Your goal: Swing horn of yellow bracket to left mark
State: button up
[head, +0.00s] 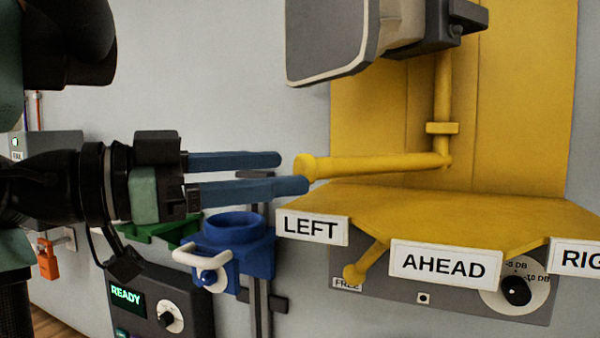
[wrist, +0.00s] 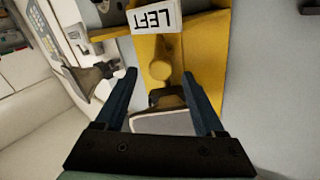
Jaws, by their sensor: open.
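The yellow bracket (head: 370,80) stands on the wall, with a grey-rimmed horn (head: 330,38) at its top, its mouth turned to the left. A yellow lever (head: 380,165) runs left from the horn's post and ends in a round knob, above the LEFT mark (head: 312,228). My gripper (head: 293,172) is open, its blue fingertips at the knob. In the wrist view the knob (wrist: 160,69) shows between the fingertips, with the horn (wrist: 165,122) below it. I cannot tell whether the fingers touch the knob.
The AHEAD mark (head: 445,264) and a partly cut-off right mark (head: 580,258) line the yellow shelf's edge. A smaller yellow lever (head: 366,262) hangs under the shelf. A blue holder with a white handle (head: 235,245) and a READY box (head: 160,303) sit below my gripper.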

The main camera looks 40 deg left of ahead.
jog(key=v, duration=0.8)
jog(key=shift+s, duration=0.25)
